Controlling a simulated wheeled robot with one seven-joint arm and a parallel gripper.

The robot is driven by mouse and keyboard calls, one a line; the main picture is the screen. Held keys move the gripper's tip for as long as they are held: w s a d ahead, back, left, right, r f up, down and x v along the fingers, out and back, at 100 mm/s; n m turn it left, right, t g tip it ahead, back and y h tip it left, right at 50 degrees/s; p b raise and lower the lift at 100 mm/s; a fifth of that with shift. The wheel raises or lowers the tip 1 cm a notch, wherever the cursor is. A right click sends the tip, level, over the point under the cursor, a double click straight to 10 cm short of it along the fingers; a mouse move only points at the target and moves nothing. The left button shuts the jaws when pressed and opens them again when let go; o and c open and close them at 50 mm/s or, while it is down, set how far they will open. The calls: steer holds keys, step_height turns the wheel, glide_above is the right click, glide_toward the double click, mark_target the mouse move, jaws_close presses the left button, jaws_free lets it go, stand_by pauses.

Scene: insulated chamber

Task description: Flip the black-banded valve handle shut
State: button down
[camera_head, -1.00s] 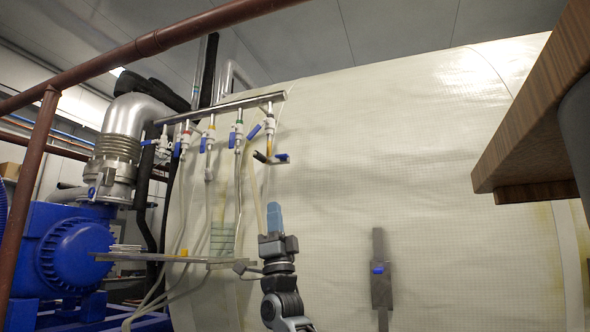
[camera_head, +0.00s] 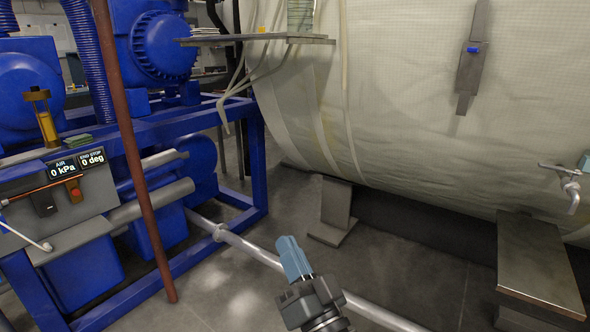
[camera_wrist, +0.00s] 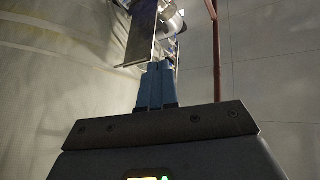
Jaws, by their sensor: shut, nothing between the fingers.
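The black-banded valve handle cannot be made out in either current view; the row of valves is outside the head view. My gripper (camera_head: 288,242) is low in the middle of the head view, its blue fingers together and empty, pointing up over the floor. In the wrist view the shut blue fingers (camera_wrist: 156,80) point up towards a flat panel or shelf (camera_wrist: 140,38) and shiny metal pipework (camera_wrist: 172,18). A panel with displays (camera_head: 75,165) at the left of the head view reads AIR 0 kPa and END STOP 0 deg.
A red-brown post (camera_head: 132,150) stands before blue machinery (camera_head: 160,48). A shelf (camera_head: 255,40) juts out at top centre. The pale chamber wall (camera_head: 400,110) curves behind. A floor pipe (camera_head: 262,255) runs behind my gripper. A metal step (camera_head: 540,265) stands right.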

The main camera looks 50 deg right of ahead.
steer(key=s+a+f+n+g+y, duration=0.1)
steer(key=s+a+f+n+y, duration=0.1)
steer(key=s+a+f, duration=0.3)
steer(key=s+a+f+n+g+y, duration=0.1)
steer(key=s+a+f+n+y, duration=0.15)
steer(key=s, duration=0.55)
steer(key=s+a+n+g+y, duration=0.2)
steer(key=s+n, duration=0.1)
steer(key=s, duration=0.4)
steer(key=s+a+n+g+y, duration=0.1)
steer(key=s+n+g+y, duration=0.1)
steer(key=s, duration=0.6)
steer(key=shift+a+r+n+g, duration=0.15)
steer(key=shift+a+n+g, duration=0.2)
steer(key=shift+n, duration=0.2)
steer(key=shift+w+y, duration=0.1)
steer(key=shift+y, duration=0.15)
